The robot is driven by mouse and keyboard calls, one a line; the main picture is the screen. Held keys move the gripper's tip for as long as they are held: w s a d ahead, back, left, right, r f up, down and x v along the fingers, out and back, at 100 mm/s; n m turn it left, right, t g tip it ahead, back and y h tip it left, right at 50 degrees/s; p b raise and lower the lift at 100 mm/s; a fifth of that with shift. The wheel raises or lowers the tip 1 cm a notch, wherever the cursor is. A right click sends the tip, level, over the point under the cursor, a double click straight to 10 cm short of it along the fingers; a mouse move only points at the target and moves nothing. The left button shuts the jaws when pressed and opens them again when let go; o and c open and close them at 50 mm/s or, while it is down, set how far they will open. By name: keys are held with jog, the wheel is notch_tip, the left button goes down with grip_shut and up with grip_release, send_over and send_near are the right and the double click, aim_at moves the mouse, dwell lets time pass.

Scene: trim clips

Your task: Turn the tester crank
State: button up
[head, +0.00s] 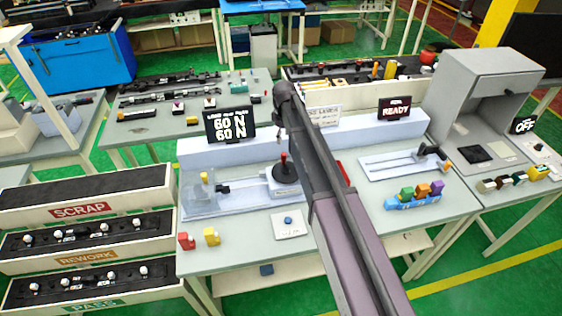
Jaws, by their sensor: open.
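The tester stands on the middle bench, with a clear guard (201,195) at its left end and a dark slide rod (240,184) running right. A round grey-white hub (285,181) at its right end carries an upright dark lever with a red knob (284,158); this looks like the crank. Above it a black display (231,124) reads 60 N on two lines. My arm crosses the picture from the bottom right to above the hub, passing just right of the knob.
A red clip (186,241), a yellow clip (212,237) and a plate with a blue button (288,221) lie at the bench front. A blue rack (414,203) holds coloured clips. A READY sign (396,112) stands behind. SCRAP, REWORK and PASS bins (80,211) are left.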

aim_at(283, 164)
jog(key=shift+f+b, duration=6)
jog(key=shift+f, duration=0.25)
